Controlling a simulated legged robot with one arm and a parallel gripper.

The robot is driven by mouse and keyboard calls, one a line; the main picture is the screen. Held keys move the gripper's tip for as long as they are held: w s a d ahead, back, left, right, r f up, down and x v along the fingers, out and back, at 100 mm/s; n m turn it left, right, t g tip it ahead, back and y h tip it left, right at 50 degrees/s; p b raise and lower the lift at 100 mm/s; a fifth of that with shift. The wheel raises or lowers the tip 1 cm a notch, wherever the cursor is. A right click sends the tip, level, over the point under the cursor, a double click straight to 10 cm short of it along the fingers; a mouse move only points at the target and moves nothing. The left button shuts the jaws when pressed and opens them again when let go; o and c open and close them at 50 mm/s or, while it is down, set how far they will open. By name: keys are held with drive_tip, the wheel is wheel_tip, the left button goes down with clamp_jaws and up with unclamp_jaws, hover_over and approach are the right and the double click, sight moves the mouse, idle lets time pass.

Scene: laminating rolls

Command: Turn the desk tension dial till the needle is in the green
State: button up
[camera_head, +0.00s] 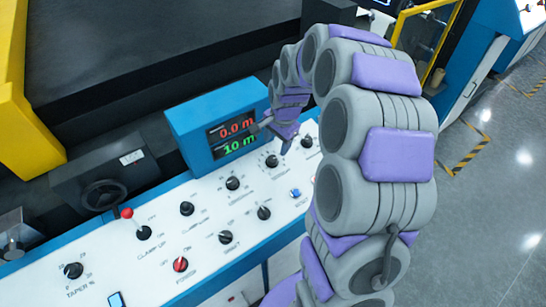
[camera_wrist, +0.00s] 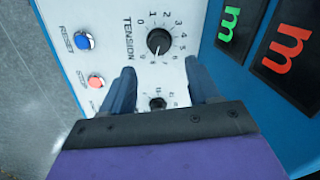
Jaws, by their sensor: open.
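The tension dial (camera_wrist: 158,41) is a round black knob on the white panel, with numbers around it and the word TENSION beside it. Its white pointer mark points down in the wrist view. The dial (camera_head: 272,160) also shows in the head view, just below the blue display box. My gripper (camera_wrist: 160,80) is open, its two dark fingers apart and empty. The dial lies beyond the fingertips in the wrist view, not between them. In the head view my gripper (camera_head: 284,138) is near the dial. I see no needle or green band in either view.
A blue box with a digital display (camera_head: 234,134) reads 0.0 m and 10 m beside the dial. A smaller black knob (camera_wrist: 157,103) shows between my fingers. A blue button (camera_wrist: 85,41) and an orange-red button (camera_wrist: 96,81) are at left. Several knobs and a red-tipped lever (camera_head: 127,213) line the desk.

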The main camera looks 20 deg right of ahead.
sight(273, 158)
drive_tip(key=f, duration=0.5)
drive_tip(key=w+f+b, duration=0.1)
drive_tip(key=f, duration=0.2)
drive_tip(key=shift+w+a, duration=0.1)
drive_tip(key=shift+a, duration=0.15)
drive_tip(key=shift+c, duration=0.4)
drive_tip(key=c, duration=1)
drive_tip(key=shift+o, duration=0.2)
